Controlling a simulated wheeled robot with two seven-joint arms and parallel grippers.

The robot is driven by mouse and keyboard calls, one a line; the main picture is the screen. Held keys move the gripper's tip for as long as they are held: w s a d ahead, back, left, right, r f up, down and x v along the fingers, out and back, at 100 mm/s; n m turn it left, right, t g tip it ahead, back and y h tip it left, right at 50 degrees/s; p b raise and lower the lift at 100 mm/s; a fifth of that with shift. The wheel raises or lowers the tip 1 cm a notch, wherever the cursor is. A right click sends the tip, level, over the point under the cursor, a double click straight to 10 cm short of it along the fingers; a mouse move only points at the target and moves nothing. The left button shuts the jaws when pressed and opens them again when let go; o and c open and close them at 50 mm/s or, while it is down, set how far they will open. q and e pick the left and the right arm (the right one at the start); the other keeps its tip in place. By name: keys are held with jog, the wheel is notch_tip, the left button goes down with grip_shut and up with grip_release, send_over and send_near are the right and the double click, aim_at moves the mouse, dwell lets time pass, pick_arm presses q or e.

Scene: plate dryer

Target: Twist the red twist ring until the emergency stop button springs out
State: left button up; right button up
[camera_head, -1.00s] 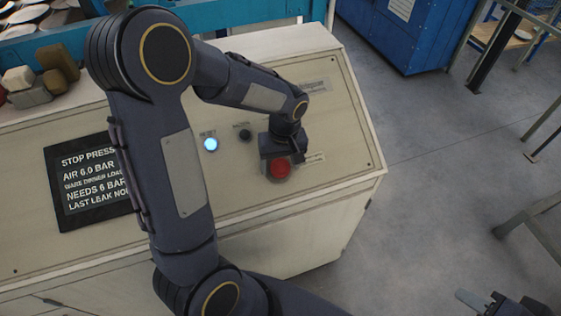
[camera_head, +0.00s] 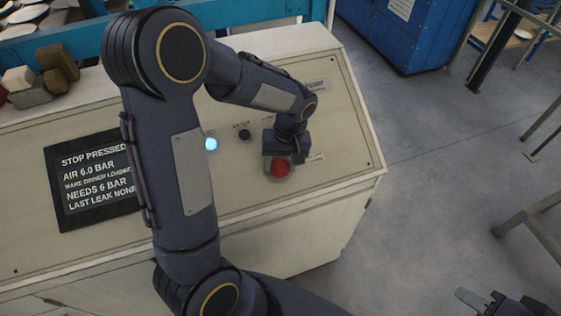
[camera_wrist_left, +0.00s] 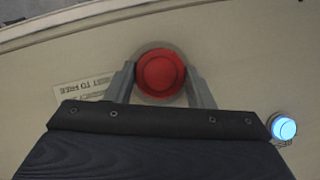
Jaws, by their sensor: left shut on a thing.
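The red emergency stop button with its red twist ring (camera_head: 280,168) sits on the sloping top of the cream console. It also shows in the left wrist view (camera_wrist_left: 160,75), where ring and button look like one round red piece. My left gripper (camera_wrist_left: 161,82) has one grey finger on each side of it and is shut on the red ring. In the head view my left gripper (camera_head: 279,156) covers the far edge of the button. My right gripper (camera_head: 485,300) is partly in view at the bottom right, away from the console; its opening is unclear.
A black display (camera_head: 95,180) on the console reads "STOP PRESSED" and "AIR 6.0 BAR". A lit blue-white button (camera_head: 211,144) and a dark knob (camera_head: 244,135) are left of the stop button. A label (camera_wrist_left: 84,87) lies beside it. Open floor is right of the console.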

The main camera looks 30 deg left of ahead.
pick_arm(q)
jog(key=m, duration=0.1)
jog(key=m+y, duration=0.1)
jog(key=m, duration=0.1)
jog(key=m+g+y, duration=0.1)
jog(key=shift+w+d+f+m, duration=0.1)
jog(key=shift+d+m, duration=0.15)
jog(key=shift+m, duration=0.15)
dwell(0.4)
jog(key=o, duration=1)
jog(key=b+v, duration=0.1)
jog(key=v, duration=0.7)
jog(key=shift+d+f, duration=0.1)
jog(key=shift+d, duration=0.05)
